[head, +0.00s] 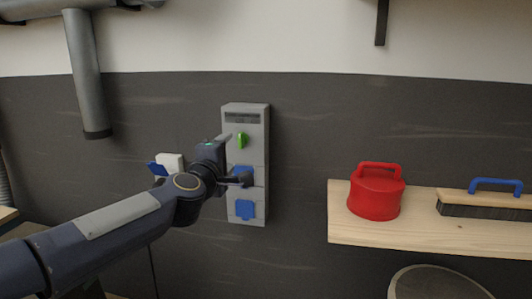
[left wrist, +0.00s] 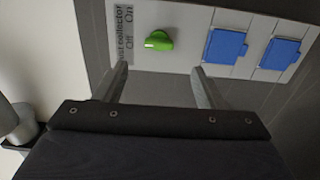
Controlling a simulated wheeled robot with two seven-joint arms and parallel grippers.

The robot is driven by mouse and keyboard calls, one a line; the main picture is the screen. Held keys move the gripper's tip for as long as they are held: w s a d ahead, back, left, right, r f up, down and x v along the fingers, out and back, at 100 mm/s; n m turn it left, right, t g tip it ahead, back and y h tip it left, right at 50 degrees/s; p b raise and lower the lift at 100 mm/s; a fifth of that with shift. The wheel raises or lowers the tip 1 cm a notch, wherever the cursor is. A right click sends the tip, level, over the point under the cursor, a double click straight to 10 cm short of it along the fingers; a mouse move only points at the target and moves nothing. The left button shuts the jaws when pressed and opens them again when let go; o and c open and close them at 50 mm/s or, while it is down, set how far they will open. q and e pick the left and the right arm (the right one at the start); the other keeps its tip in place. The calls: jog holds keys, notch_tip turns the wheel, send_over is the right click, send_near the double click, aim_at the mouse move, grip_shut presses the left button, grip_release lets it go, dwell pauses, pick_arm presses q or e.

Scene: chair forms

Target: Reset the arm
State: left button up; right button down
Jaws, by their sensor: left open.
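My left arm reaches in from the left in the head view, and its gripper (head: 240,179) is in front of a grey wall-mounted control box (head: 257,116). The box has a green knob (head: 242,140) near its top and blue socket covers (head: 245,209) below. In the left wrist view my left gripper (left wrist: 157,78) is open, with nothing between its two fingers. The green knob (left wrist: 158,41) shows just beyond the fingertips, apart from them, beside a label reading "On" and "Off". My right gripper is in neither view.
A wooden shelf (head: 440,236) at right holds a red lidded container (head: 375,194) and a blue-handled brush (head: 488,200). A round bin (head: 438,283) stands below. A grey pipe (head: 85,75) hangs at upper left. A small white socket (head: 169,164) is left of the box.

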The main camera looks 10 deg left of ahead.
pick_arm(q)
jog(key=s+f+m+g+h, duration=0.1)
jog(key=s+f+m+g, duration=0.3)
jog(key=s+f, duration=0.4)
jog(key=s+f+m+g+h, duration=0.1)
jog(key=s+f+m+g, duration=0.3)
jog(key=s+f, duration=0.5)
jog(key=s+f+m+g, duration=0.4)
jog(key=s+f+m, duration=0.3)
jog(key=s, duration=1.2)
notch_tip(320, 180, down, 2)
jog(key=shift+s+f+m+h+p, duration=0.1)
jog(key=shift+s+m+h+p, duration=0.25)
jog(key=shift+m+h+p, duration=0.1)
jog(key=shift+a, duration=0.1)
